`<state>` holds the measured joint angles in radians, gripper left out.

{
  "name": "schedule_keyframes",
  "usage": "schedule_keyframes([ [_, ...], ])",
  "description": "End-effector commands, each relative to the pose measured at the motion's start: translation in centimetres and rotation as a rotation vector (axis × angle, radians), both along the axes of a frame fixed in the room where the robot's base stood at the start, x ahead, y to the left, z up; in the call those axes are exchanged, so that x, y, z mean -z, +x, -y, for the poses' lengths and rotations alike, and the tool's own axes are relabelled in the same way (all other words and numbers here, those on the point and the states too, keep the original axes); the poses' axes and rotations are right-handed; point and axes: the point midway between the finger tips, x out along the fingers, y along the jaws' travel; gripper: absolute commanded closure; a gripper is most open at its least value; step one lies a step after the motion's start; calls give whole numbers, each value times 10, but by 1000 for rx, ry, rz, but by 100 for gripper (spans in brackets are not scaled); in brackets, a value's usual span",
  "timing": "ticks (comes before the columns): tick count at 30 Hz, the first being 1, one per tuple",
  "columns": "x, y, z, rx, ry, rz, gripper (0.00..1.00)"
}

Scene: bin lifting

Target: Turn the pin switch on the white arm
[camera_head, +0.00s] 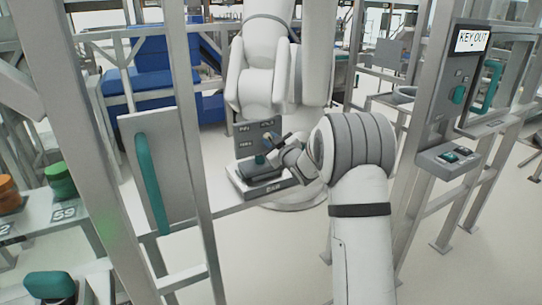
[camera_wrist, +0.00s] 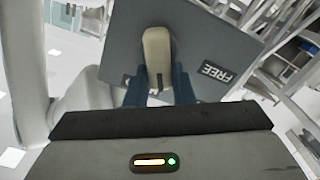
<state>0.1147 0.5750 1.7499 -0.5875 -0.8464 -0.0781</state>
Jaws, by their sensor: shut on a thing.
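The white arm (camera_head: 262,88) stands behind a small grey switch panel (camera_head: 245,134) in the head view. My gripper (camera_head: 277,144) reaches this panel from the right, and its tips partly cover the panel's face. In the wrist view, the beige pin switch (camera_wrist: 157,48) stands out from the grey panel (camera_wrist: 120,60), beside a dark label reading FREE (camera_wrist: 217,73). The dark blue fingers of my gripper (camera_wrist: 159,82) lie on both sides of the switch's lower end and are shut on it. The switch looks nearly upright in the wrist view.
A metal post (camera_head: 190,130) and a plate with a teal handle (camera_head: 152,185) stand at left. At right, a control post (camera_head: 455,100) has a screen reading KEY OUT (camera_head: 471,40).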

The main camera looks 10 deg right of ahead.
Motion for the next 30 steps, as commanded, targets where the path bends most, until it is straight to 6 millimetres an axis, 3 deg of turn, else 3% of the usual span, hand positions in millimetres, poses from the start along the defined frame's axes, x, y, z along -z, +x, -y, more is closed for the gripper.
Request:
schedule_keyframes([
  [1, 10, 0, -2, -3, -42, 17, 100],
  [30, 19, -3, -11, -2, -871, 284, 100],
])
